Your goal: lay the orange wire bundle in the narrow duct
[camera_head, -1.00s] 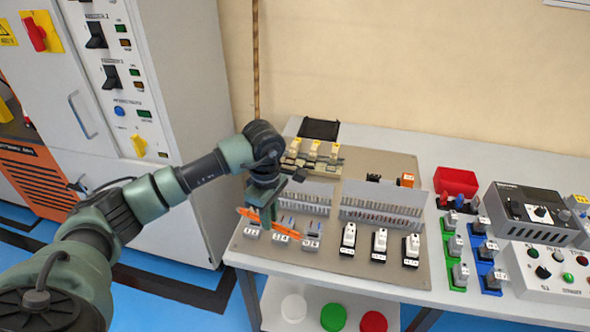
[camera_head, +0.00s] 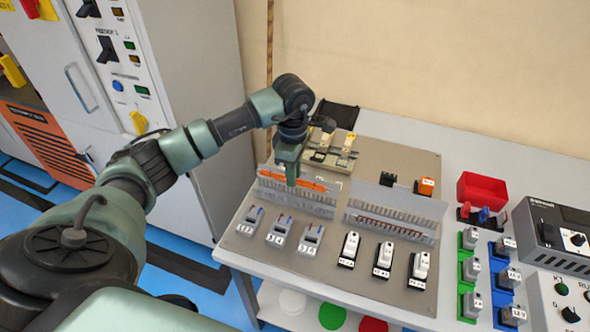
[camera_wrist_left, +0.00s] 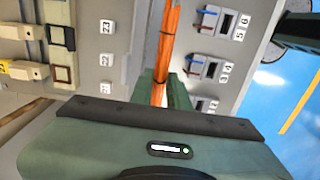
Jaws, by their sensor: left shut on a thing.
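The orange wire bundle (camera_head: 314,186) is a thin strip with dark ties. My left gripper (camera_head: 291,180) is shut on it near its middle, fingers pointing down. The bundle lies lengthwise along the left slotted grey duct (camera_head: 305,206), at about the height of its upper edge; I cannot tell whether it is inside or just above. In the left wrist view the bundle (camera_wrist_left: 168,40) runs out from between the fingers (camera_wrist_left: 166,92). A second slotted duct (camera_head: 392,222) stands to the right; which is narrower is hard to judge. My right gripper is not in view.
Several small breakers with blue parts (camera_head: 276,232) stand in front of the left duct. White-topped switches (camera_head: 384,258) stand before the right duct. Beige terminal parts (camera_head: 335,145) sit behind. A red bin (camera_head: 482,190) is on the table at right.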

